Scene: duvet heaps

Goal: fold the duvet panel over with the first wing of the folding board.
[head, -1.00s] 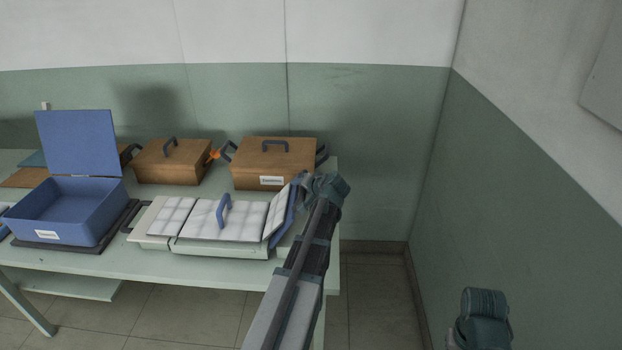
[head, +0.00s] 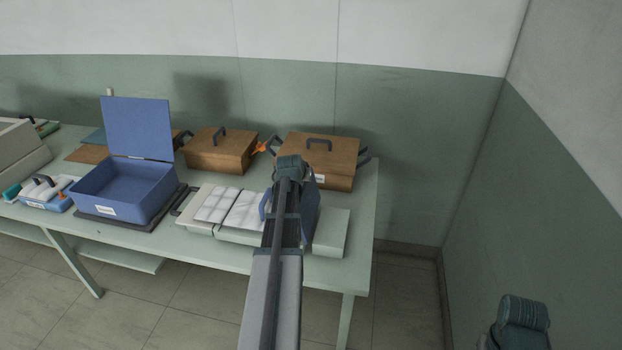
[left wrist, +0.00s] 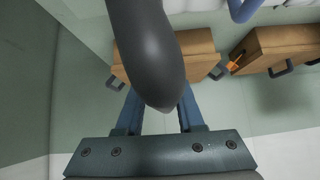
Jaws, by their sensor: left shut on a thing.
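The folding board (head: 330,235) lies on the table, with white quilted duvet sections on its left (head: 215,203) and middle. The right-hand wing (head: 311,203) stands steeply raised, its blue underside facing right. My left gripper (left wrist: 158,108) is shut on a dark rounded grip, seen large in the left wrist view, apparently the wing's handle. In the head view my left arm hides the fingers and part of the wing.
An open blue box (head: 125,190) stands left of the board. Two brown lidded boxes, one on the left (head: 220,150) and one on the right (head: 325,155), stand behind it. The table (head: 355,215) has free room at its right end.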

